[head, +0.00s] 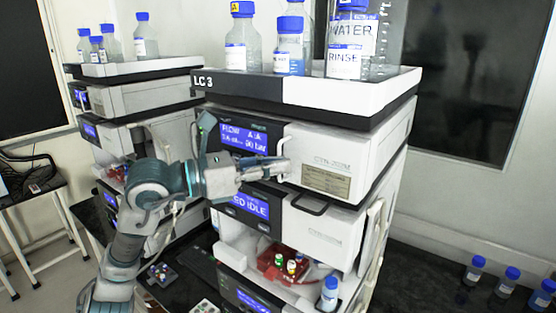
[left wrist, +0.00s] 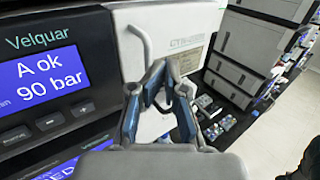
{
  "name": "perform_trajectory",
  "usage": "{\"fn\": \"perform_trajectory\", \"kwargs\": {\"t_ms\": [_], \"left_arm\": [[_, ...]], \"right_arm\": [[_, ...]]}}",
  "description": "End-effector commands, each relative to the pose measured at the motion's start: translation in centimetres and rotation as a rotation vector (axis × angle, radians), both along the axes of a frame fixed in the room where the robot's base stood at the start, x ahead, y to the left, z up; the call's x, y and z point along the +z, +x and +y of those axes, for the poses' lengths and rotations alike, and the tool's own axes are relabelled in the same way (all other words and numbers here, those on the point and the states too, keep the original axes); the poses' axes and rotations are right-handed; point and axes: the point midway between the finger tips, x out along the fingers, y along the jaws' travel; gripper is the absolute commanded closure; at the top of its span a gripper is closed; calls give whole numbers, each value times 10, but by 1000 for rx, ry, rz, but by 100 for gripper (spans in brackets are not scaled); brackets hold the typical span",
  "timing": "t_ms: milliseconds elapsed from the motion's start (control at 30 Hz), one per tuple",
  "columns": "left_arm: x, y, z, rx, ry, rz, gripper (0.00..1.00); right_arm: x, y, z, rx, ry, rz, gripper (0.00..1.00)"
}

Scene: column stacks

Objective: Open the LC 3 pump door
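The LC 3 stack stands in the middle of the head view, with its name on the top tray (head: 290,89). Its upper module is the pump, with a blue display (head: 244,138) that reads "A ok 90 bar" in the left wrist view. The white pump door (head: 325,160) appears closed. Its upright curved handle (left wrist: 147,47) is at the door's left edge. My left gripper (head: 282,168) is at the handle. In the left wrist view its fingertips (left wrist: 166,66) come together just right of the handle, with nothing visible between them. Contact with the handle is unclear. My right gripper is not in view.
Bottles (head: 350,40) stand on the top tray. A lower module with its own door handle (head: 310,205) sits below the pump. Small vials sit in a red rack (head: 278,267) further down. Another stack (head: 137,100) stands at left. Blue-capped bottles (head: 507,282) stand at lower right.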

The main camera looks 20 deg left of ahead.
Motion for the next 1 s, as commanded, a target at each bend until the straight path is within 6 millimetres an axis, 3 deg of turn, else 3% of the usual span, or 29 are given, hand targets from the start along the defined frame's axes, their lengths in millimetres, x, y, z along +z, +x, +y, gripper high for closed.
{"fn": "perform_trajectory", "kwargs": {"t_ms": [33, 267, 367, 533, 567, 1000], "left_arm": [[-1, 8, 4, 23, 0, 7, 83], [-2, 11, -3, 24, 4, 10, 83], [-3, 12, -3, 24, 4, 10, 100], [-3, 12, -3, 23, 5, 11, 100], [-3, 12, -3, 23, 5, 11, 83], [-3, 12, -3, 24, 5, 11, 83]], "right_arm": [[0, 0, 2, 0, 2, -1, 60], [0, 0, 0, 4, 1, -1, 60], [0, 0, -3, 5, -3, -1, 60], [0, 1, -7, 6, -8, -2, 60], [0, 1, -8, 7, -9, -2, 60], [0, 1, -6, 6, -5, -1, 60]]}}
